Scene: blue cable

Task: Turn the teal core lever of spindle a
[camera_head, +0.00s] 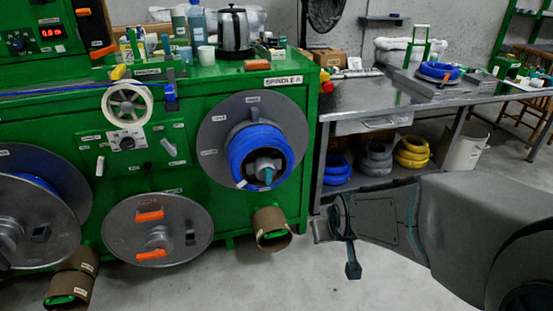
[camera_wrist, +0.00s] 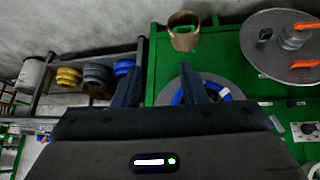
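Spindle A is a grey disc (camera_head: 212,125) on the green machine's front, under the "SPINDLE A" label. A blue cable coil (camera_head: 245,150) is wound on it. The teal core lever (camera_head: 264,168) sits in the dark centre of the coil. My gripper (camera_head: 336,250) is to the right of and below the spindle, apart from it. In the wrist view my gripper (camera_wrist: 158,72) has its two fingers spread with nothing between them. Part of the blue coil (camera_wrist: 178,97) shows beside the right finger there; the lever is hidden behind my gripper.
A second disc (camera_head: 117,222) with orange levers and another blue-cable spindle (camera_head: 22,235) are to the left. A brown bin (camera_head: 271,231) hangs below spindle A. A steel workbench (camera_head: 350,103) with coils on its shelf stands right. Open floor lies in front.

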